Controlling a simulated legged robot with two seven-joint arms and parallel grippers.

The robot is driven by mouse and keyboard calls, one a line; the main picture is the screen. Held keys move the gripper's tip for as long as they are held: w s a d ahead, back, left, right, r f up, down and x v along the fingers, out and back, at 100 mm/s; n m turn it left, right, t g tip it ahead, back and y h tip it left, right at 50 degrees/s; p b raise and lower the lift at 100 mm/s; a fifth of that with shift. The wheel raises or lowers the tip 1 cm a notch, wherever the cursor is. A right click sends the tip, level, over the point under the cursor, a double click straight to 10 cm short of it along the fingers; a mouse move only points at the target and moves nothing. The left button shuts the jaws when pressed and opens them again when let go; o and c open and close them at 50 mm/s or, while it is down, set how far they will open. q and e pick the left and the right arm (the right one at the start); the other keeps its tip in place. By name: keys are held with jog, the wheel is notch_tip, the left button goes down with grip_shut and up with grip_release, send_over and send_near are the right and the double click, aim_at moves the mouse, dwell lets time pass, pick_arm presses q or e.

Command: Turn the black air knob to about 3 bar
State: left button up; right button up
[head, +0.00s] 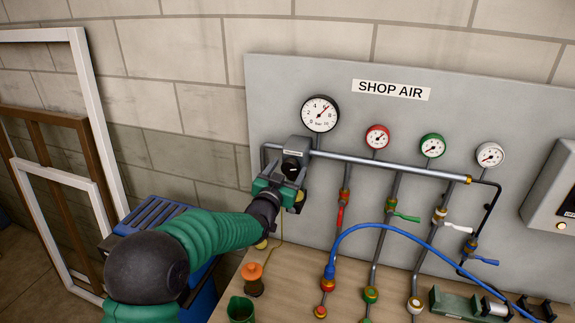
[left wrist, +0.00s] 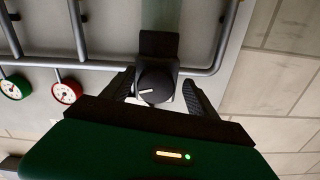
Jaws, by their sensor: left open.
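The black air knob (head: 290,170) sits on the grey regulator below the large gauge, under the SHOP AIR sign. In the left wrist view the knob (left wrist: 155,84) is round with a white mark pointing left. My left gripper (head: 284,186) is at the knob, open. Its two dark fingers stand on either side of the knob, with a visible gap at the right finger; contact at the left finger is unclear. The large white gauge (head: 320,114) has a red needle pointing up right, near the 6. My right gripper is not in view.
Red (head: 377,137), green (head: 432,146) and white (head: 490,154) gauges sit right of the regulator, above valves and a blue hose (head: 400,229). The wooden bench (head: 345,262) holds a green cup (head: 241,309) and an orange-topped jar (head: 253,279). Frames lean at left.

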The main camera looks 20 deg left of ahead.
pick_arm(q)
jog(key=shift+s+d+r, duration=0.15)
jog(key=shift+d+r, duration=0.05)
jog(key=shift+d, duration=0.3)
jog(key=shift+f, duration=0.1)
jog(key=c, duration=0.5)
jog(key=shift+a+f, duration=0.1)
jog(key=shift+a, duration=0.25)
jog(key=c, duration=0.7)
jog(key=shift+c, duration=0.8)
jog(key=shift+d, duration=0.15)
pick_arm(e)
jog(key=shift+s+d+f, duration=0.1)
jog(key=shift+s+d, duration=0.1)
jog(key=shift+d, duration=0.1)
